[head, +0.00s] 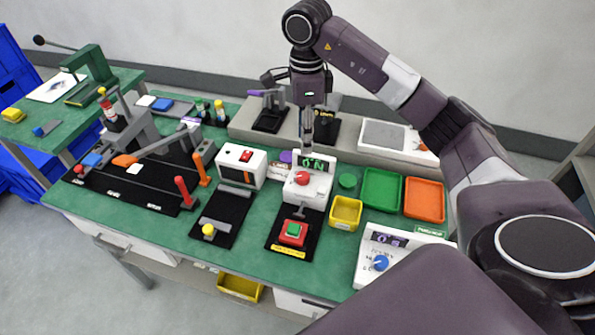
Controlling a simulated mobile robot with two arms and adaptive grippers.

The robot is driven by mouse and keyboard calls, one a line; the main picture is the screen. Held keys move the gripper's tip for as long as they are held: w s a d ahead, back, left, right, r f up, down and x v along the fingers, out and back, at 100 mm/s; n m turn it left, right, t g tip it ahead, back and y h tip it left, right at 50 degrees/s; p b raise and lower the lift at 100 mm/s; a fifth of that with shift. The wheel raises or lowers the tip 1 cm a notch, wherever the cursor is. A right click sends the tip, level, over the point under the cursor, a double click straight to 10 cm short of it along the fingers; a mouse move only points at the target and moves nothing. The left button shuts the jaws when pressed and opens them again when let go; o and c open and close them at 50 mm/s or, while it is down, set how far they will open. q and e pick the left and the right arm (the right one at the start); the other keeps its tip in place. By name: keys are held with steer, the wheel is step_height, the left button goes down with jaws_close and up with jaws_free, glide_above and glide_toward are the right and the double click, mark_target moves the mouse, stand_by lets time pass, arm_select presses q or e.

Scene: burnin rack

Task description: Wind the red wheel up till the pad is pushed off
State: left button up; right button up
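The red wheel (302,179) is a small round knob on the front of a white box (317,190). A dark display with green characters (316,163), apparently "0 N", tops this box. A red block with a green top (293,231), possibly the pad, sits on a black plate in front of the box, below a short grey rod (300,211). My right gripper (308,131) points down above and behind the display, apart from the wheel. Its fingers look close together, but I cannot tell whether they are shut. My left gripper is not in view.
A yellow bin (346,213), a green tray (381,190) and an orange tray (424,199) stand to the right. A white box with a blue knob (381,263) is at the front right. A white unit with a red switch (241,166) stands left, beyond it several levers.

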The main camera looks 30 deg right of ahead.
mark_target(303, 175)
steer(key=f+b, duration=0.4)
steer(key=f, duration=0.1)
steer(key=shift+w+f+b, duration=0.2)
steer(key=shift+w+b, duration=0.05)
steer(key=shift+b, duration=0.05)
steer(key=shift+f, duration=0.35)
step_height(303, 175, down, 6)
steer(key=shift+r+p, duration=0.1)
steer(key=shift+p, duration=0.6)
steer(key=shift+f, duration=0.6)
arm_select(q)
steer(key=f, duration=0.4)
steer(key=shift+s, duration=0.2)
arm_select(e)
steer(key=c, duration=0.9)
